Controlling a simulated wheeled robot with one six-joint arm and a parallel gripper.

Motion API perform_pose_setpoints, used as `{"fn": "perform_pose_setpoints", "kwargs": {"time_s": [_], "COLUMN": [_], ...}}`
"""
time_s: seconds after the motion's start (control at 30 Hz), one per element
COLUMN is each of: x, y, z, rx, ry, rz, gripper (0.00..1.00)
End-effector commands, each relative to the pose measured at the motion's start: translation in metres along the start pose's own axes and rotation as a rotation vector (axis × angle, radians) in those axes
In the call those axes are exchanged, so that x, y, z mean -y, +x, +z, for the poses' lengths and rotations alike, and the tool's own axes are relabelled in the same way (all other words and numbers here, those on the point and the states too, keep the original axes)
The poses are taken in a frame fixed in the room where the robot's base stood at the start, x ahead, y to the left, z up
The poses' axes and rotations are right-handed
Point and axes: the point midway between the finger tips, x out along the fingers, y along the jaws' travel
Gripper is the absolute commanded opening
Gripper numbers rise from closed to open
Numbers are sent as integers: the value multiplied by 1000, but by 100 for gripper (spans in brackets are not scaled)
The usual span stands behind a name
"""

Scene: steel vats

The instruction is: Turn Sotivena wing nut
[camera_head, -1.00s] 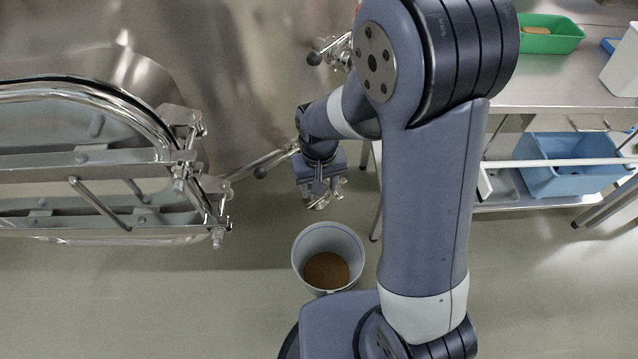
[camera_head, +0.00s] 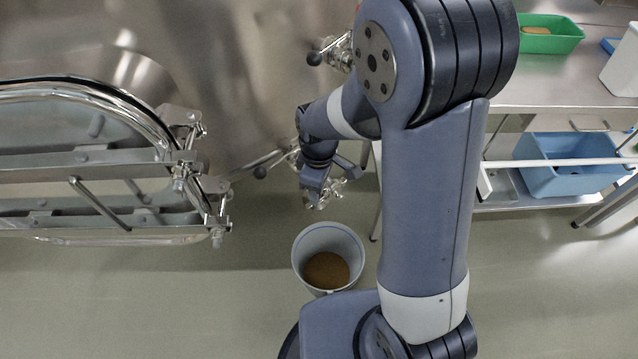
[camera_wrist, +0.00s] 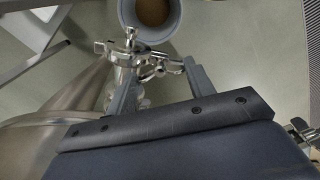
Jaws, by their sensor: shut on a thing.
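My gripper (camera_head: 322,192) hangs beside the steel vat (camera_head: 240,70), above and behind the bucket in the head view. In the wrist view my gripper (camera_wrist: 160,72) has its two grey fingers either side of small shiny metal clamp hardware. The wing nut (camera_wrist: 158,68) appears between the fingertips, and the jaws are shut on it. The clamp and pipe fitting (camera_wrist: 125,62) stand just left of it. Fine detail of the nut is too small to tell, and the fingers and wrist partly hide it in the head view.
A grey bucket (camera_head: 328,230) with brown contents stands on the floor below. An open vat hatch (camera_head: 100,160) with a steel frame is at the left. A steel table (camera_head: 560,85) with a green tray (camera_head: 550,45) and a blue bin (camera_head: 570,178) beneath is at the right.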

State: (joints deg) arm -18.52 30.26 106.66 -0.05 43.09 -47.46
Motion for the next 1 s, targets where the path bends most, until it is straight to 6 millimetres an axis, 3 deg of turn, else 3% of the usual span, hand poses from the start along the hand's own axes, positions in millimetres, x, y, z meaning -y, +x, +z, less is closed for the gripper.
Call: {"fn": "perform_pose_setpoints", "kwargs": {"time_s": [0.6,1.0], "x": [0,0], "y": [0,0], "z": [0,0], "rx": [0,0], "ry": [-565,-789], "rz": [1,1], "gripper": [28,28]}}
